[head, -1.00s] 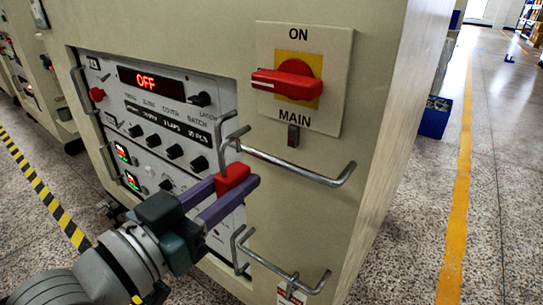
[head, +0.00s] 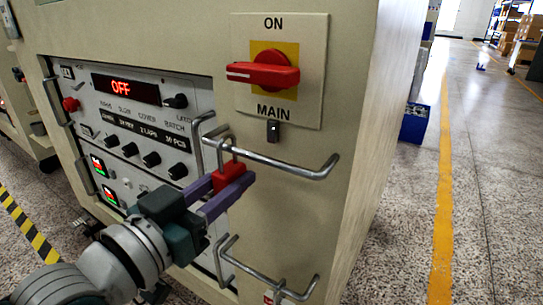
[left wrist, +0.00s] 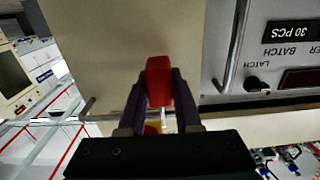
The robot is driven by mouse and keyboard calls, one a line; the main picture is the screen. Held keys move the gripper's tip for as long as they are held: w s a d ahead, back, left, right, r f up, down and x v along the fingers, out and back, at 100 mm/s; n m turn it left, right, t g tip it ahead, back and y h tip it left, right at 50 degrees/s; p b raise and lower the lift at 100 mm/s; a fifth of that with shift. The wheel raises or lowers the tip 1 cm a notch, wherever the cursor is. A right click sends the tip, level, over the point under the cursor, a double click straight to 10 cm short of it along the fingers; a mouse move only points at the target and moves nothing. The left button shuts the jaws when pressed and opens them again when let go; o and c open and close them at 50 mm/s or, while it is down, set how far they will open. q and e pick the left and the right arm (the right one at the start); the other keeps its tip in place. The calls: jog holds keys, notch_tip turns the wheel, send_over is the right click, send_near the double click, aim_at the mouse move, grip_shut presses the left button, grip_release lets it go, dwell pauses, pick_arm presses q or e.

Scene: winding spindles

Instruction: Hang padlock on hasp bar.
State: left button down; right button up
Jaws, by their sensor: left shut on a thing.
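My left gripper (head: 219,190) is shut on the red body of the padlock (head: 230,173), its purple fingers on both sides. The padlock is upright in front of the cabinet, close to the left end of the upper metal bar (head: 285,165). Its shackle points up and overlaps the bar end and a panel handle in the picture. I cannot tell whether it goes around the bar. A similar lower bar (head: 265,285) sticks out below. The left wrist view shows the red body (left wrist: 159,82) between the dark fingers. My right gripper is not in view.
The cabinet front carries a red rotary switch (head: 268,74) above the upper bar and a control panel (head: 125,118) with handles at left. A blue box (head: 414,122) stands behind the cabinet. Floor at right is open, with a yellow line (head: 443,200).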

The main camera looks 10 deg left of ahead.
pick_arm(q)
jog(key=c, duration=0.5)
grip_release()
jog(key=p+v, duration=0.3)
jog(key=v, duration=0.6)
jog(key=s+d+r+g+y+p, duration=0.1)
jog(key=s+d+r+g+p, duration=0.15)
jog(key=r+p, duration=0.75)
jog(key=s+d+r+g+y+p, duration=0.15)
jog(key=r+g+p, duration=0.25)
jog(key=r+p, duration=0.5)
jog(key=s+a+r+n+g+y+p, duration=0.1)
jog(key=s+a+r+g+y+p, duration=0.2)
jog(key=s+r+p, duration=0.65)
jog(key=s+a+r+n+g+y+p, duration=0.1)
jog(key=s+a+r+g+p, duration=0.25)
jog(key=r+p, duration=1)
jog(key=shift+h, duration=0.25)
notch_tip(320, 180, up, 32)
jog(key=p, duration=3.5)
jog(key=shift+s+d+r+p, duration=0.1)
jog(key=shift+d+r+p, duration=0.1)
jog(key=shift+r+p, duration=0.1)
